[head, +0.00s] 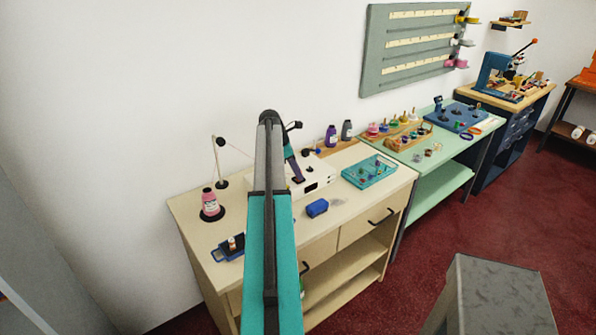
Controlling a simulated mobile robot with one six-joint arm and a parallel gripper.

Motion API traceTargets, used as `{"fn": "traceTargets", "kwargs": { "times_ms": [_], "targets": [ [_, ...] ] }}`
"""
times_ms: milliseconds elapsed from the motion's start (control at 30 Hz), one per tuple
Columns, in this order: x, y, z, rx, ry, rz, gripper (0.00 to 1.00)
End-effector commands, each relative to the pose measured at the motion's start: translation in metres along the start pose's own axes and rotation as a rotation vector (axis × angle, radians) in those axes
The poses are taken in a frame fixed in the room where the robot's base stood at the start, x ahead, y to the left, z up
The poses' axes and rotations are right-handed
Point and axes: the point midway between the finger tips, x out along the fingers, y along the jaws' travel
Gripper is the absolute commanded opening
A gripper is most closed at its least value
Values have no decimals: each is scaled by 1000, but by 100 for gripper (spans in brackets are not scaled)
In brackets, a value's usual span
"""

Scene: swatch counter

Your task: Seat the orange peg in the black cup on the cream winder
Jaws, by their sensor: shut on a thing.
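The cream winder (318,172) is a white box-shaped machine on the cream bench, partly hidden by my arm. A small dark round part with some blue shows at its back (308,151); I cannot tell whether it is the black cup. My gripper (298,180) hangs at the left part of the winder, dark and small. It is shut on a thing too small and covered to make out. I cannot pick out the orange peg in this view.
A mint table (446,146) adjoins at right. A grey-topped stand (502,292) is at front right.

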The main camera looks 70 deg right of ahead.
Motion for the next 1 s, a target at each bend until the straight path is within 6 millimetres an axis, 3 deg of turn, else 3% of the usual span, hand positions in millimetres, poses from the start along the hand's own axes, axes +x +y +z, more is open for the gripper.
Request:
{"fn": "traceTargets", "kwargs": {
  "times_ms": [200,233,333,367,767,1000],
  "targets": [
    [0,0,0,-1,0,0,0],
    [0,0,0,-1,0,0,21],
    [0,0,0,-1,0,0,38],
    [0,0,0,-1,0,0,39],
    [-3,0,-1,-1,0,1,39],
    [-19,1,-1,-1,0,2,39]
  ]
}}
